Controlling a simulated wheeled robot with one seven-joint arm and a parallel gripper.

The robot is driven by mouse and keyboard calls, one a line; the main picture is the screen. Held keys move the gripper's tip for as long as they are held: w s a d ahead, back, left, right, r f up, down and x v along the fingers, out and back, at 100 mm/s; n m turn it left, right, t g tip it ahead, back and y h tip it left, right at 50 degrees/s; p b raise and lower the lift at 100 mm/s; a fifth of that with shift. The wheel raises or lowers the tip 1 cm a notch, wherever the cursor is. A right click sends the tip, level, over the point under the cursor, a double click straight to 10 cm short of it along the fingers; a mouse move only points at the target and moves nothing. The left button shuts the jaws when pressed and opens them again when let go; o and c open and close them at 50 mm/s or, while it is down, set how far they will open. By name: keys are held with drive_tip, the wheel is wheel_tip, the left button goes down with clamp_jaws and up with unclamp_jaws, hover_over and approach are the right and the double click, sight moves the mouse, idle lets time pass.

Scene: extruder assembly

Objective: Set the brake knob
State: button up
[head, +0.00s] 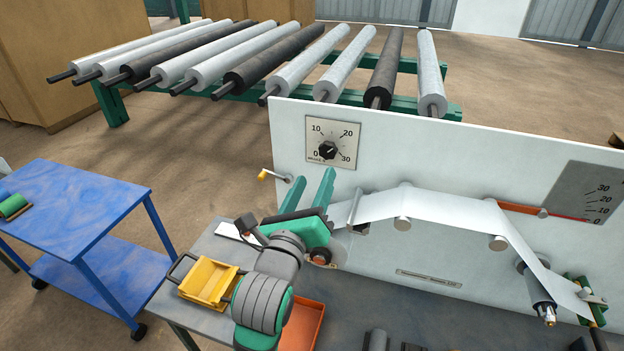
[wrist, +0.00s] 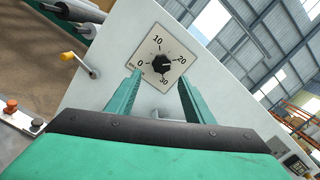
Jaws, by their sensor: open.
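The black brake knob (head: 328,151) sits on a square pale dial plate (head: 343,129) marked 0, 10, 20 and 30, on the upright white panel. The knob also shows in the wrist view (wrist: 161,64), where its small light mark seems to face the side between 20 and 30; the exact setting is too small to read. My gripper (head: 314,182) is open, its two green fingers apart and empty, just below the dial. In the wrist view my gripper (wrist: 160,80) has its fingertips to either side of the dial's lower part, apart from the knob.
A small crank with a yellow handle (head: 263,175) juts out left of the dial. A white web (head: 440,205) runs over rollers to the right. A yellow bin (head: 209,282) and an orange tray (head: 304,325) lie below. A blue cart (head: 75,200) stands left.

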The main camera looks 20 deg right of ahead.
sight(328, 153)
drive_tip(key=shift+w+d+r+m+g, duration=0.2)
drive_tip(key=shift+w+d+m, duration=0.5)
drive_tip(key=shift+w, duration=0.45)
drive_tip(key=shift+w+d+r+m+g, duration=0.15)
drive_tip(key=shift+w+d+m, duration=0.35)
drive_tip(key=shift+w+d, duration=0.5)
drive_tip(key=shift+w+d+r+m+g, duration=0.15)
drive_tip(key=shift+w+d+m, duration=0.45)
drive_tip(key=shift+w, duration=0.7)
drive_tip(key=shift+a, duration=0.2)
drive_tip(key=shift+s+d, duration=0.1)
drive_tip(key=shift+d, duration=0.2)
drive_tip(key=c, duration=0.8)
